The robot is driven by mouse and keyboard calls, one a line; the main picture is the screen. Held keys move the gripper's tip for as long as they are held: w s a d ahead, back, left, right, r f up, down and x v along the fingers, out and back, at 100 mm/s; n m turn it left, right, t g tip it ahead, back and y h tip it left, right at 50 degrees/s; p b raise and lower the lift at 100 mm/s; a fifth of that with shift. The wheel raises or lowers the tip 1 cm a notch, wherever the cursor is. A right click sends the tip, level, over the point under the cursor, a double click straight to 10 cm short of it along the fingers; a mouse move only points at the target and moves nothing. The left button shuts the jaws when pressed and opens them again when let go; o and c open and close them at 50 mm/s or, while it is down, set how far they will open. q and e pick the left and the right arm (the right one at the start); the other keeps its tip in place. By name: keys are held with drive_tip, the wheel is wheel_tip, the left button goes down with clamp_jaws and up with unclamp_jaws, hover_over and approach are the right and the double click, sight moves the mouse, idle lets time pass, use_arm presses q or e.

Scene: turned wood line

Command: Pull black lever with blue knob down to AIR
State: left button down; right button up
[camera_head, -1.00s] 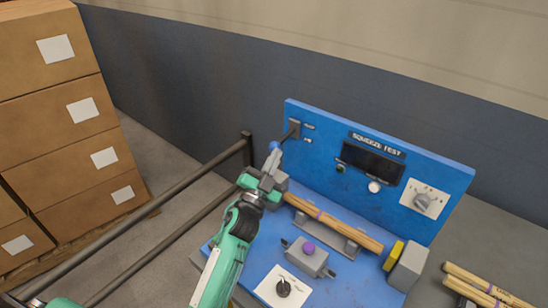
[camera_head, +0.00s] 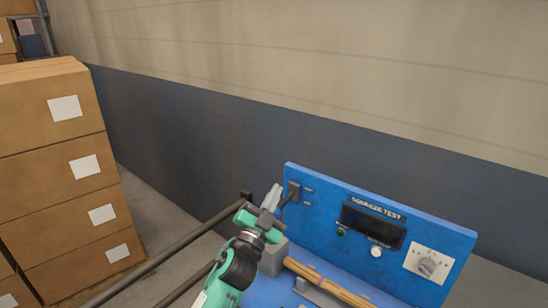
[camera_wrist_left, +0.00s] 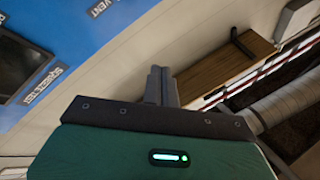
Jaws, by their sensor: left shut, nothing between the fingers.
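The black lever (camera_head: 287,200) sticks out from its dark mount at the upper left of the blue panel in the head view. Its blue knob (camera_head: 278,211) is partly hidden behind my left gripper (camera_head: 275,190). My left gripper is shut and empty, its fingers pointing up just left of the lever. I cannot tell whether they touch it. In the left wrist view the shut fingers (camera_wrist_left: 160,85) show, but no lever or knob does. My right gripper is out of view.
A dark rail (camera_head: 170,252) runs left of the bench. Stacked cardboard boxes (camera_head: 60,150) stand at left.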

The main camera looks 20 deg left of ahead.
use_arm(q)
wheel_tip(320, 180, up, 11)
drive_tip(key=shift+f, duration=0.15)
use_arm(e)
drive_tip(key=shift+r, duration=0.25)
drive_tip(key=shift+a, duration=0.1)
